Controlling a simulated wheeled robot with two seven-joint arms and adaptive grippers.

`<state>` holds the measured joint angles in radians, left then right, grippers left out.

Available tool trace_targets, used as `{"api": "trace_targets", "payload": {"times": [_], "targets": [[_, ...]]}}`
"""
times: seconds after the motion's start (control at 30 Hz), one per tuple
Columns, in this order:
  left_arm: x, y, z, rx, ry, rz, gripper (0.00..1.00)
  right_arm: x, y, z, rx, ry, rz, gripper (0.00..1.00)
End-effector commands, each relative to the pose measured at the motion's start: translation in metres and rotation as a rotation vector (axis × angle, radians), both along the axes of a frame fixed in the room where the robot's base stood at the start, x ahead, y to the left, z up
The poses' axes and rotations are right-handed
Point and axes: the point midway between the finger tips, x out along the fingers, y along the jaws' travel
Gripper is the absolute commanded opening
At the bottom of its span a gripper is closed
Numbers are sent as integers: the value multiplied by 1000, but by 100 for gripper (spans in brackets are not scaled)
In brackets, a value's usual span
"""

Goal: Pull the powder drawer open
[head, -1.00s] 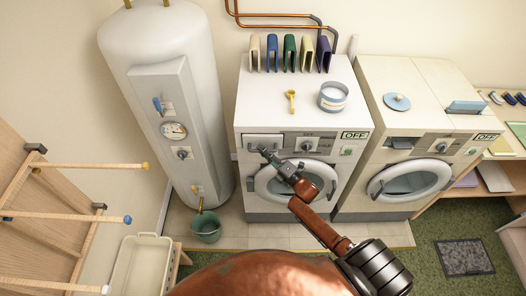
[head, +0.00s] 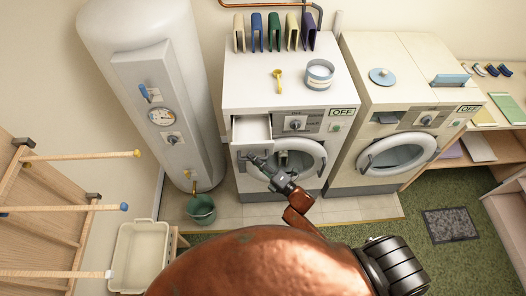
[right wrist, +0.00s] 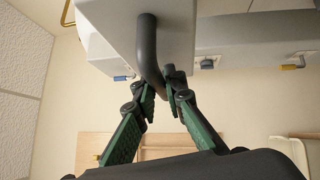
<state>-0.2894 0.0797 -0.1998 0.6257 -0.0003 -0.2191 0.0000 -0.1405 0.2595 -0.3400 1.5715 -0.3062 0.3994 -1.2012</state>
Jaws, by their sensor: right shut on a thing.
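The powder drawer (head: 252,129) is at the upper left of the left washing machine's (head: 270,88) front. It stands pulled out, and its pale, empty-looking inside shows from above. My right gripper (head: 246,157) is at the drawer's front, just above and left of the round door. In the right wrist view, my right gripper's (right wrist: 164,82) green-padded fingers are shut on a dark curved handle (right wrist: 148,45) on the drawer's pale front. In the head view the handle is mostly hidden by the fingers. My left gripper is not in view.
A blue-white tub (head: 319,75) and a yellow scoop (head: 278,78) are on the left machine. A second machine (head: 392,75) stands to the right. A white boiler (head: 150,75), a green bucket (head: 201,209) and a wooden rack (head: 60,215) are to the left.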

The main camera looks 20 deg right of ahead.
Motion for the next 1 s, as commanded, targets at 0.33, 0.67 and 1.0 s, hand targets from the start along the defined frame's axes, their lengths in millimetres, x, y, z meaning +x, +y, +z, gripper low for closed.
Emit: {"api": "trace_targets", "payload": {"times": [0.33,0.67,1.0], "targets": [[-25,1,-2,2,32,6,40,0,-2,-2,-1,3,-2,18],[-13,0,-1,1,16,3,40,0,-2,0,-1,0,-3,28],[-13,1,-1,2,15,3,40,-27,-16,-5,-1,3,-4,28]]}}
